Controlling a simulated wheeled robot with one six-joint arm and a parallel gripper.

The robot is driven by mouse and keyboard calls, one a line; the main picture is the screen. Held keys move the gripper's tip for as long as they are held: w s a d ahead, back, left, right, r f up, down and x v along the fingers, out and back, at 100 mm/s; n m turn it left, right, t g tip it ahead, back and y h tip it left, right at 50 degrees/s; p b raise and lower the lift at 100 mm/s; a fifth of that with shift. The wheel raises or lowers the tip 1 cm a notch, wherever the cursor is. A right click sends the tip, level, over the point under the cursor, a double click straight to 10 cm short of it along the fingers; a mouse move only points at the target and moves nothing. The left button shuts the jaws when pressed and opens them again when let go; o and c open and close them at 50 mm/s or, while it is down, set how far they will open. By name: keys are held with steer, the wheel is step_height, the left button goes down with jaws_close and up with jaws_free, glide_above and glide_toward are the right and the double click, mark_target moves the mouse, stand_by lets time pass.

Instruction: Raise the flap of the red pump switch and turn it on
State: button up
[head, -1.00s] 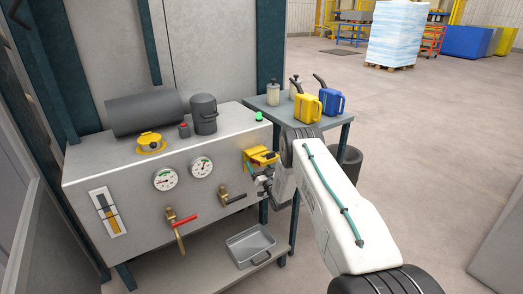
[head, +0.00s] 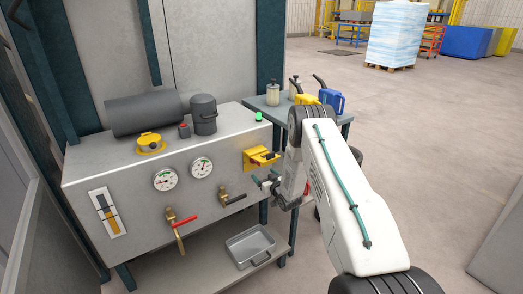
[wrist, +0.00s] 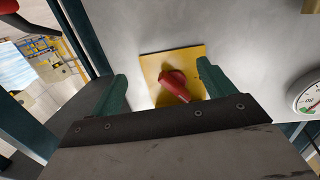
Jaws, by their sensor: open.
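The pump switch's yellow plate (head: 250,161) is on the right part of the cabinet front. A yellow piece, seemingly the flap (head: 263,154), juts out from it in the head view; its exact angle is hard to tell. In the wrist view the yellow plate (wrist: 155,62) carries a red knob (wrist: 175,85), slanted and with no cover over it. My gripper (head: 266,178) is open just below and in front of the switch. Its green fingers (wrist: 162,75) show on either side of the knob in the wrist view, with nothing held between them.
Two gauges (head: 165,179) and a red-handled valve (head: 181,223) lie left of the switch; a dark-handled valve (head: 231,197) is closer. A metal tray (head: 251,246) sits on the lower shelf. A side table (head: 263,103) with jugs stands behind my arm. Open floor lies right.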

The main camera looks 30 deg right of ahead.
steer(key=s+a+m+g, duration=0.1)
steer(key=s+g, duration=0.5)
steer(key=g, duration=0.2)
steer(key=s+a+r+g, duration=0.1)
steer(key=a+r, duration=0.1)
steer(key=r, duration=0.3)
steer(key=s+a+r, duration=0.1)
steer(key=a+r, duration=0.1)
steer(key=r, duration=0.3)
steer(key=s+a+r+g, duration=0.1)
steer(key=s+a+r, duration=0.1)
steer(key=r, duration=0.4)
steer(key=shift+g+h, duration=0.3)
steer(key=shift+h, duration=0.1)
steer(key=s+a+r, duration=0.2)
steer(key=s+r, duration=0.1)
steer(key=r, duration=0.2)
steer(key=s+a+r+g, duration=0.1)
steer(key=s+a+r, duration=0.2)
steer(key=r, duration=0.3)
steer(key=shift+s+a, duration=0.25)
steer(key=shift+s, duration=0.35)
